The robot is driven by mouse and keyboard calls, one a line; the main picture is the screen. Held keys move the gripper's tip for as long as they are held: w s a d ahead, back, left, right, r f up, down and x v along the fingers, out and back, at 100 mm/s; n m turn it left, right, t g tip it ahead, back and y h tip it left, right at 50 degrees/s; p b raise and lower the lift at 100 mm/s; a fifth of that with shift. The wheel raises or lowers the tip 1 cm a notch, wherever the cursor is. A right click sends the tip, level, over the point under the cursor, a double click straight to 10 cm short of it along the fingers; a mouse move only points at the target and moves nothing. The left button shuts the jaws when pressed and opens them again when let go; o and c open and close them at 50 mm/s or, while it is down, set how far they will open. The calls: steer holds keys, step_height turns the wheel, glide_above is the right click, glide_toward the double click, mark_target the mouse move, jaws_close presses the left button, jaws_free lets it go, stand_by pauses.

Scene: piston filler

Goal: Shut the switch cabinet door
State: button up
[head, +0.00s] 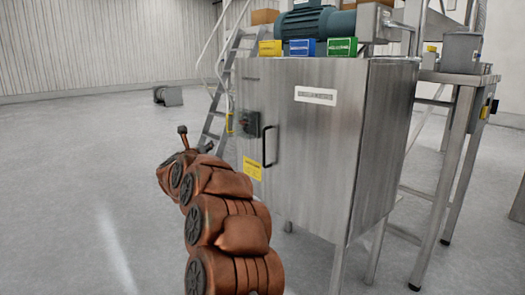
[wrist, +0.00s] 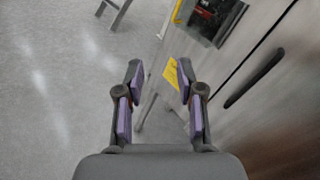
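The switch cabinet (head: 385,140) is a grey metal box on legs, right of centre in the head view. Its broad front door (head: 315,150) carries a black bar handle (head: 268,146) near its left edge. The handle also shows in the wrist view (wrist: 254,78), right of a dark seam. The door looks about flush with the front; I cannot tell whether it stands slightly ajar. My gripper (wrist: 158,72) is open and empty, its purple-padded fingers apart. It is left of the handle and not touching it. In the head view my arm partly hides the gripper.
A rotary switch (head: 250,124) and yellow label (head: 252,168) sit left of the handle. Coloured boxes (head: 302,47) and a motor (head: 316,22) stand on top. A ladder (head: 222,95) stands behind. The floor at left is clear, apart from a distant grey object (head: 168,96).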

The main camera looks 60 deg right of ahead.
steer(key=s+d+f+m+g+h, duration=0.3)
steer(key=s+d+m+g, duration=0.6)
steer(key=s+d, duration=0.35)
steer(key=m+b, duration=0.1)
glide_above(264, 164)
steer(key=shift+w+d+t, duration=0.2)
steer(key=shift+d+t, duration=0.05)
steer(key=shift+t, duration=0.05)
steer(key=shift+c, duration=0.4)
jaws_close()
